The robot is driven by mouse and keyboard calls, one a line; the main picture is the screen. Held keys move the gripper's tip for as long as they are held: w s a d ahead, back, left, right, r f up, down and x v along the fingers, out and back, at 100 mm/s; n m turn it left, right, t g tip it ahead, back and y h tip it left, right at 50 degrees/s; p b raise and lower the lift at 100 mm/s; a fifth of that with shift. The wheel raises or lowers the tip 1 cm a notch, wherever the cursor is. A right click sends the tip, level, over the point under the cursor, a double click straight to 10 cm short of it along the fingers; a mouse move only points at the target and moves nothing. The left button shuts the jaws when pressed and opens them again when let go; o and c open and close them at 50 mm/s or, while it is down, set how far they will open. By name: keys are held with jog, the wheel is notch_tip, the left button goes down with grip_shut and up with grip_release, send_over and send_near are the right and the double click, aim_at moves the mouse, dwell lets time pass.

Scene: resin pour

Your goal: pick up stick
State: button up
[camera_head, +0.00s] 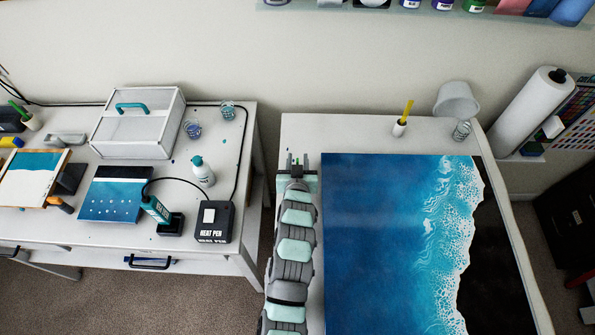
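A yellow stick (408,110) stands tilted slightly right in a small white cup (399,128) at the back of the right table. A second stick, green (17,108), leans in another white cup (32,122) on the far left. Which stick the task means, I cannot tell. My gripper (297,160) is over the left edge of the right table, well to the left of the yellow stick and apart from it. Its fingertips are small and dark in this view, so their opening is unclear. I see nothing clearly held.
A large blue ocean resin panel (375,230) fills most of the right table (340,130). A tilted white bucket (457,99), a clear cup (461,131) and a paper towel roll (528,112) stand behind. The left table holds a heat pen box (214,221) and a white bottle (203,173).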

grip_shut()
dwell(0.3)
dwell(0.4)
